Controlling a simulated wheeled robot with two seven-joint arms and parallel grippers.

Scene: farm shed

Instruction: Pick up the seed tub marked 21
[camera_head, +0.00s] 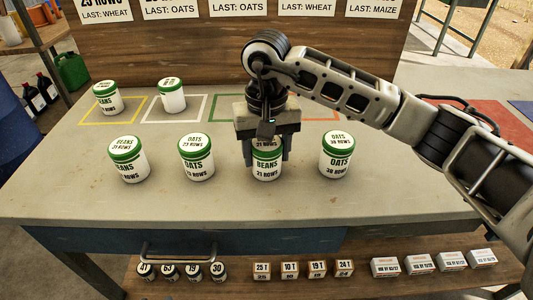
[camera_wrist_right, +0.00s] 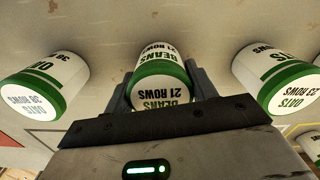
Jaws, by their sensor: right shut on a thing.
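The seed tub marked beans 21 rows (camera_head: 267,166) is a white tub with a green lid, in the front row on the bench. My right gripper (camera_head: 267,150) comes down over it from above, shut with one finger on each side of it. The tub is upright and appears to be at bench height; its upper part is partly hidden by the gripper. In the right wrist view the same tub (camera_wrist_right: 160,85) sits between the fingers, its label reading 21 rows. My left gripper is not in view.
Similar tubs stand beside it: oats (camera_head: 337,158) on the right, oats (camera_head: 196,160) and beans (camera_head: 129,162) on the left. Two more tubs (camera_head: 107,98) (camera_head: 172,97) stand behind in the yellow and white outlines. A lower shelf holds small weights and boxes.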

